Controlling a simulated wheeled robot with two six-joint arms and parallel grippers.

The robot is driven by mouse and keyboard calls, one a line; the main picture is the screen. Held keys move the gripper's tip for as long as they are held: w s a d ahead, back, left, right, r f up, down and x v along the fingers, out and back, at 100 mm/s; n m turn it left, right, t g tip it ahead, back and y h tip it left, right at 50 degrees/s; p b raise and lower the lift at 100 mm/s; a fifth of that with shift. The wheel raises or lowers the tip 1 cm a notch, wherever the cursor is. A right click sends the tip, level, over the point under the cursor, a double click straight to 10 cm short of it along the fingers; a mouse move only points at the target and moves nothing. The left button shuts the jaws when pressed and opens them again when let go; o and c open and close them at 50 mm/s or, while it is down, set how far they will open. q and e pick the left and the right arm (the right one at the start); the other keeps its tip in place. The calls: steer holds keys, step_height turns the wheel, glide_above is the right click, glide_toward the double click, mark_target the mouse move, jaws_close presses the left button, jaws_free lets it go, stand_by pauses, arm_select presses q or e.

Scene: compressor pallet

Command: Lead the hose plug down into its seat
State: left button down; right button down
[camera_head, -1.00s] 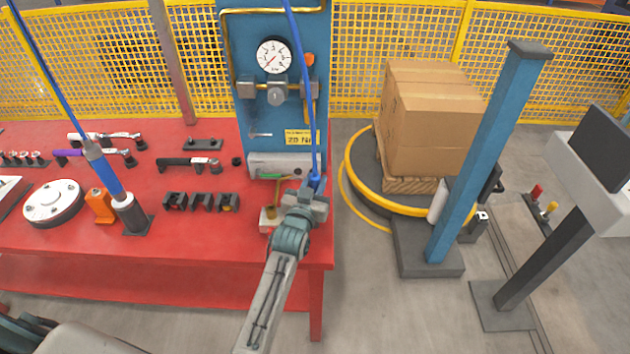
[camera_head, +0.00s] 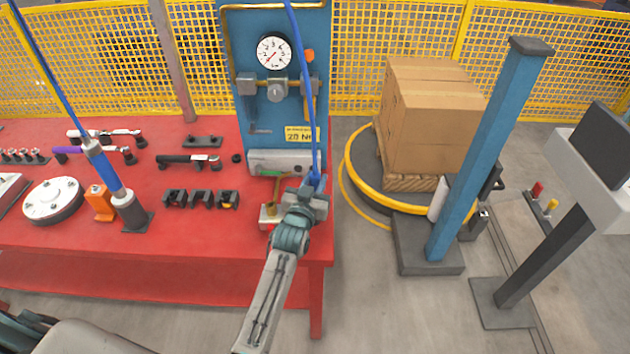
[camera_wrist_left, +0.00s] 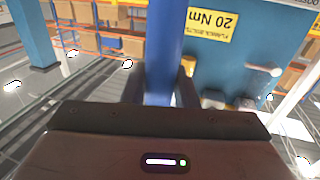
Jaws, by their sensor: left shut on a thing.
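The blue hose (camera_head: 303,75) hangs from above in front of the blue panel, bowed to the right, and its lower end is at my left gripper (camera_head: 314,188). That gripper is shut on the hose end, over the right edge of the red table. In the left wrist view the blue hose (camera_wrist_left: 164,45) stands upright between the dark fingers of the left gripper (camera_wrist_left: 161,88). The plug's tip is hidden by the gripper. A small block with a brass fitting (camera_head: 270,214) sits just left of the gripper; I cannot tell whether it is the seat. My right gripper is not in view.
The blue panel (camera_head: 275,120) with a gauge (camera_head: 273,52) stands behind the gripper. A boxed pallet (camera_head: 432,120) and blue post (camera_head: 485,150) stand right.

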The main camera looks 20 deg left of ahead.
arm_select(q)
steer(key=shift+f+b, duration=0.45)
steer(key=shift+f, duration=0.2)
steer(key=shift+f+b, duration=0.3)
steer(key=shift+f, duration=0.15)
steer(key=shift+f+b, duration=0.6)
steer(key=shift+f, duration=0.15)
steer(key=c, duration=1.1)
jaws_free()
steer(key=shift+s, duration=0.1)
steer(key=shift+s+b, duration=1.1)
steer(key=shift+s, duration=4.25)
